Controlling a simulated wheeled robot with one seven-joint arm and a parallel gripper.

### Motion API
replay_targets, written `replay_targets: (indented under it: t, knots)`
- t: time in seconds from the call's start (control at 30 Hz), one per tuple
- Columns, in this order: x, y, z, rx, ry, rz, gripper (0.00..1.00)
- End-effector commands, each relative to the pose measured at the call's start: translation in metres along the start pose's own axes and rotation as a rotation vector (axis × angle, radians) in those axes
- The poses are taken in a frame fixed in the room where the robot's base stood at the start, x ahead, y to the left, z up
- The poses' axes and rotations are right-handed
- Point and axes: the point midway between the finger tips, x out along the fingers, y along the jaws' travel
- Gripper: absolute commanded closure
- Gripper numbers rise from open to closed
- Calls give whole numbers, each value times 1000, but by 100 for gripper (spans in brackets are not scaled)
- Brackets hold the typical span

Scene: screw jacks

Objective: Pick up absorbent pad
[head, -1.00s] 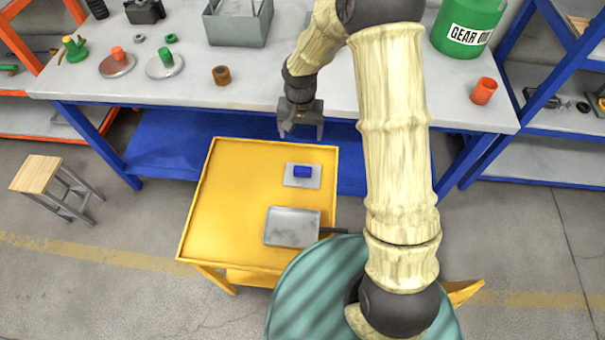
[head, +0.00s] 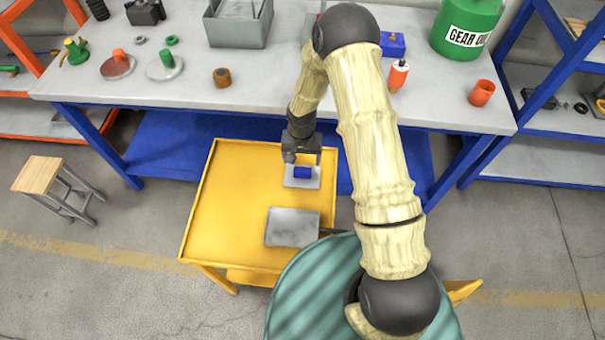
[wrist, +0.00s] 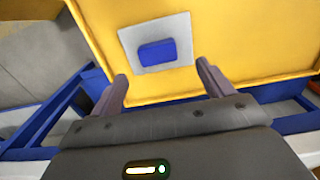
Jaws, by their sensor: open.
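The absorbent pad appears to be the pale grey flat square (head: 290,183) with a small blue block (head: 303,172) on its middle. It lies on the yellow cart top (head: 225,200), near the cart's back right corner. In the wrist view the pad (wrist: 130,41) and its blue block (wrist: 157,52) are in full sight. My gripper (head: 302,160) is open and empty, at the back side of the pad. In the wrist view the fingertips (wrist: 162,72) point toward the pad, one on each side of the block's line, with the block beyond them, not between them.
A grey metal tray (head: 292,227) lies on the cart in front of the pad. The cart's left part is bare. The workbench (head: 300,92) behind holds a grey bin (head: 238,25), a green gear oil can (head: 466,27), an orange cup (head: 482,93) and other small items.

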Motion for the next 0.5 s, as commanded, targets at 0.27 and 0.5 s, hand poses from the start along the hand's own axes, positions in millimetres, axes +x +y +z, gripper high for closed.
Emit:
replay_targets:
  t: [0.27,0.5]
  knots:
    - [1,0,0,0,1,0,20]
    - [13,1,2,-1,-2,1,20]
